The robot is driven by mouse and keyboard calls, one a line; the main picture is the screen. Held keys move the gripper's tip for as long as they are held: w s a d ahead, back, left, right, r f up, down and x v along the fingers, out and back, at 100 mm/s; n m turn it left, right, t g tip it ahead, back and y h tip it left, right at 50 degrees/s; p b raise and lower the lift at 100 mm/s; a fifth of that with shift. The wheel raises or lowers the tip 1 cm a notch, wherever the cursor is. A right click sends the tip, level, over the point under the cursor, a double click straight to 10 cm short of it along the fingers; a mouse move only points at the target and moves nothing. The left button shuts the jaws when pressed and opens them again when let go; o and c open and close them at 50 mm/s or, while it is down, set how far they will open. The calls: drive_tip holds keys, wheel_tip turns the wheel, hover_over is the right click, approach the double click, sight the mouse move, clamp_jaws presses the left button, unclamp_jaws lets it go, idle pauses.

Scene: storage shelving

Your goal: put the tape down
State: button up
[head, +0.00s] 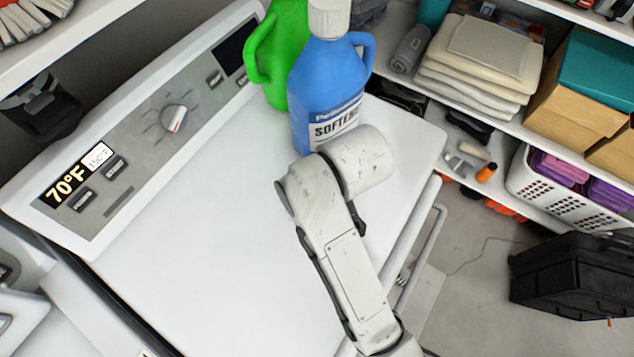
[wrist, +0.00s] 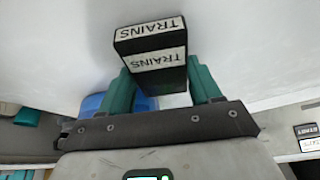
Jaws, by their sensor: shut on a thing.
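The tape (wrist: 150,65) is a black box-shaped cassette with white labels reading TRAINS, upside down in the wrist view. My gripper (wrist: 161,88) is shut on it, with one teal finger on each side. A pale surface fills the view beyond the tape; I cannot tell whether the tape touches it. In the head view my arm reaches over the white appliance top (head: 185,260), and the gripper and tape are hidden behind it.
A blue softener bottle (head: 325,90) and a green jug (head: 285,50) stand at the back, close to my arm. The control panel (head: 140,130) rises at left. Shelves with folded cloths (head: 480,60) and a white basket (head: 555,190) are at right. The appliance top's left-front part is clear.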

drive_tip(key=o, duration=1.1)
drive_tip(key=shift+f, duration=0.1)
